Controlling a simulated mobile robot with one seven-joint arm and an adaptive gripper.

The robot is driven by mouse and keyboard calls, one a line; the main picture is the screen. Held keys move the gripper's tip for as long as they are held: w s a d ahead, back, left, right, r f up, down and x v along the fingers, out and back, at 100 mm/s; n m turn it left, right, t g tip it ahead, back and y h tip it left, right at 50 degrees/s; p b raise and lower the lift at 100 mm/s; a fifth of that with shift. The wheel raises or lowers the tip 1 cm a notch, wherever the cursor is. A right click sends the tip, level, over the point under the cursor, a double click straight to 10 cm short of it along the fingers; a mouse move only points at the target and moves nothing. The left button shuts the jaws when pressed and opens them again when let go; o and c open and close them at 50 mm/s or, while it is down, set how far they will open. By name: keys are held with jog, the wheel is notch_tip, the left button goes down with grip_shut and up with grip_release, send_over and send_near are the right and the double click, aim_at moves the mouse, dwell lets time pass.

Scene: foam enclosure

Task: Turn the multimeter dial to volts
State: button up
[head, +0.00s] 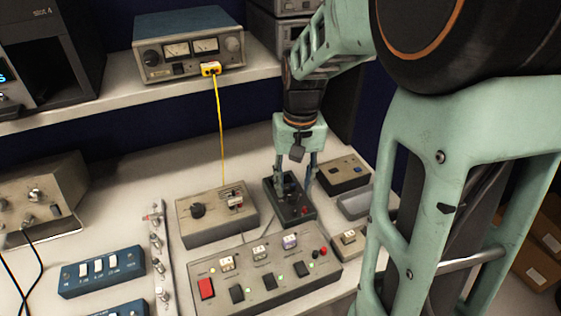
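A dark, flat box (298,213) that looks like the multimeter lies on the bench near the middle of the head view. It has small red and dark jacks at its near end. My gripper (293,188) points down over its far half, with its two fingers spread apart on either side. A dark shape between the fingers may be the dial; its pointer and markings are too small to read. I cannot tell whether the fingertips touch the box or the dial.
A beige box with a black knob (198,211) stands left of the multimeter. A switch panel with a red button (206,288) lies in front. A dark box with coloured buttons (343,172) is close on the right. A yellow cable (220,130) hangs from the shelf meter (190,45).

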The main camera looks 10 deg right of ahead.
aim_at(293, 198)
jog(key=shift+f, duration=1.45)
jog(key=shift+c, duration=0.4)
grip_shut()
